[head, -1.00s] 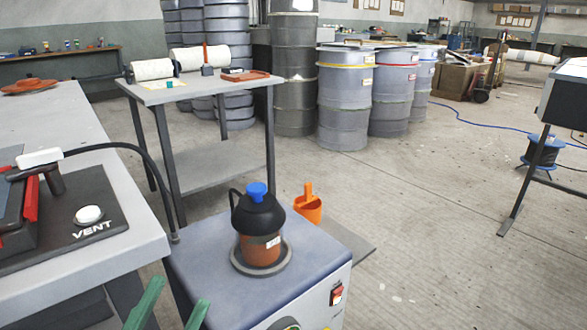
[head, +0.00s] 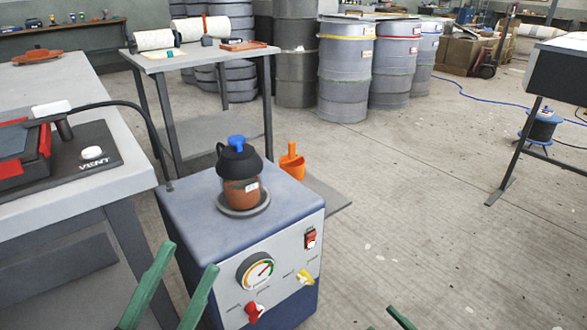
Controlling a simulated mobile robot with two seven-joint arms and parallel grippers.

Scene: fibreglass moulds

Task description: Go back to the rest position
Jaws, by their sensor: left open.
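My left gripper (head: 189,257) shows at the bottom of the head view as two green fingers. They are spread apart with nothing between them, in front of the blue-grey pump cabinet (head: 183,212). A jar with a black top and blue cap (head: 239,180) stands upright in a round holder on the cabinet, apart from both grippers.
A grey bench (head: 125,142) with a black VENT plate (head: 105,182) stands at the left. An orange scoop holder (head: 292,163) is behind the cabinet. A small table (head: 160,62) and drums (head: 344,85) stand farther back.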

